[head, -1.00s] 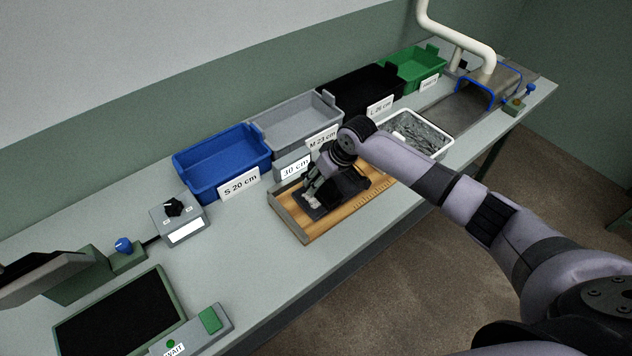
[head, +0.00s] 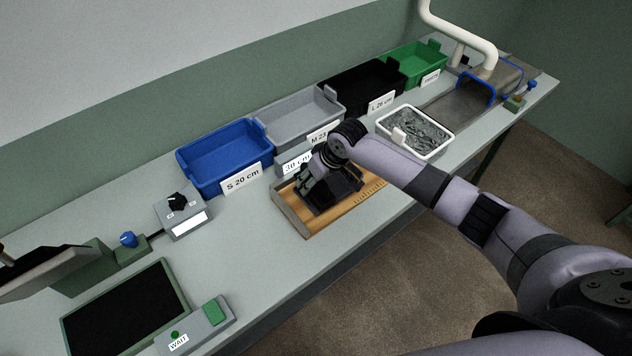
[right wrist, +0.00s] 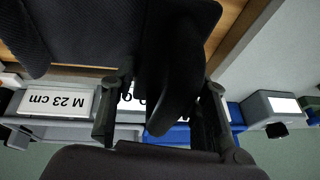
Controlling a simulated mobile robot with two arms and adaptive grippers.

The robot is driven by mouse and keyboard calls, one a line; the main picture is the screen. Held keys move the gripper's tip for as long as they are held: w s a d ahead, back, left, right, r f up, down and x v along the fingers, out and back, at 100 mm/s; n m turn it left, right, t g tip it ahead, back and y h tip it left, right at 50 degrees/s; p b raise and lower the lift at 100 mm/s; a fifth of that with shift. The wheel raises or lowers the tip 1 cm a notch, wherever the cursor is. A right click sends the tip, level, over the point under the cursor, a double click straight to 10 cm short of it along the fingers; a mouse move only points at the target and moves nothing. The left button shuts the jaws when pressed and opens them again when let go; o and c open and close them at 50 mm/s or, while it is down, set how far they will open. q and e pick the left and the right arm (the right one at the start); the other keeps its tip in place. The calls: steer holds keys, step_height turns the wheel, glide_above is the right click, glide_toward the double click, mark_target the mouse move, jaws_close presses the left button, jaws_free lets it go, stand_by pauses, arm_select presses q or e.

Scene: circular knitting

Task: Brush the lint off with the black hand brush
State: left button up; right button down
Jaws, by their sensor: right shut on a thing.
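My right gripper (head: 311,190) is low over the wooden measuring board (head: 360,203) in the head view. In the right wrist view its fingers (right wrist: 160,118) are shut on a smooth black piece, which I take to be the handle of the black hand brush (right wrist: 178,75). A dark knitted piece (right wrist: 80,30) lies beside and under it on the board; its dark shape (head: 343,188) also shows in the head view. The brush's bristles are hidden, so contact with the knit cannot be told. No lint can be made out. My left gripper is out of view.
Blue (head: 225,155), grey (head: 298,115), black (head: 360,85) and green (head: 418,62) bins line the wall behind the board. A white tray of grey scraps (head: 415,130) stands to its right. A dial box (head: 182,214) and button box (head: 195,325) are left. The front table strip is clear.

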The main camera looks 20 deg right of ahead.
steer(key=shift+s+f, duration=0.1)
steer(key=shift+s, duration=0.05)
steer(key=r+p, duration=0.2)
steer(key=r, duration=0.1)
steer(key=shift+w, duration=0.2)
steer(key=shift+r, duration=1)
